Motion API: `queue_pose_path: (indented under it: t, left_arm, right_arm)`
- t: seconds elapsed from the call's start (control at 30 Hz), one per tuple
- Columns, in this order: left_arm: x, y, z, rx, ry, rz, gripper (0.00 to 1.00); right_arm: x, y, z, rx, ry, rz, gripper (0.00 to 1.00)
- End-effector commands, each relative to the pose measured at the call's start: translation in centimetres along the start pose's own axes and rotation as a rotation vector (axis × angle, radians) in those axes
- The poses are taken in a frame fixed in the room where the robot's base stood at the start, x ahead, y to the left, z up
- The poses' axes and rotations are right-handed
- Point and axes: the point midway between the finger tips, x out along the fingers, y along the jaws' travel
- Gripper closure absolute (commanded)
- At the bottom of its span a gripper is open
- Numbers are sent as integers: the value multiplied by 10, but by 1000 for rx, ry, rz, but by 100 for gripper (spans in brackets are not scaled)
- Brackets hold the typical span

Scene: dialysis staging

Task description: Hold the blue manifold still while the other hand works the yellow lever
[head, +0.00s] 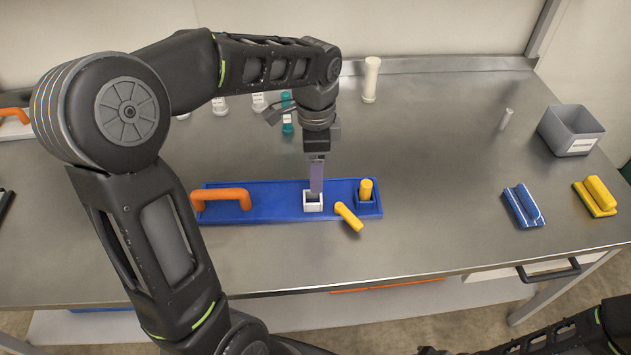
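The blue manifold (270,210) is a long flat blue base lying on the steel table, with an orange handle (222,198) at its left end. A white square socket (313,203) sits right of its middle. A yellow peg (366,188) stands upright in a blue holder at its right end. The yellow lever (348,216) slants across the front edge between them. My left gripper (316,186) points down just above the white socket, clear of the orange handle. A purple-grey strip shows at its tip; I cannot tell whether it is a finger or a held piece. My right gripper is not visible.
A grey bin (571,129) stands at the right. A blue block (523,206) and a yellow block (596,196) lie before it. A cream cylinder (370,80) and several small labelled bottles stand at the back. My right arm shows at the bottom right. The table's middle right is clear.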

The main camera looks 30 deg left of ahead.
Motion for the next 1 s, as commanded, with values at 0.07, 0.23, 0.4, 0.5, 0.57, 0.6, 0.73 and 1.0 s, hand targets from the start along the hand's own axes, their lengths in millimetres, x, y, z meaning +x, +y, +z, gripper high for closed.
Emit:
queue_pose_path:
  t: [0.07,0.23,0.4,0.5,0.57,0.6,0.73,1.0]
  left_arm:
    - [-14,-1,-1,0,2,-2,35]
    - [-28,0,0,1,1,-1,35]
    - [-30,0,0,1,0,0,35]
    - [-30,0,0,1,0,0,35]
    - [-30,0,0,0,0,0,38]
    - [-30,0,0,0,0,0,41]
    - [-30,0,0,-1,0,1,52]
    - [-36,-10,37,-95,-12,10,56]
  right_arm:
    - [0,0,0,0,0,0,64]
    - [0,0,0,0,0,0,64]
    - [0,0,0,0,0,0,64]
    - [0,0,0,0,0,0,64]
    - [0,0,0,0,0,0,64]
    - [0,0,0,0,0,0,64]
    - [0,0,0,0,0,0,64]
    - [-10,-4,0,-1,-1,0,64]
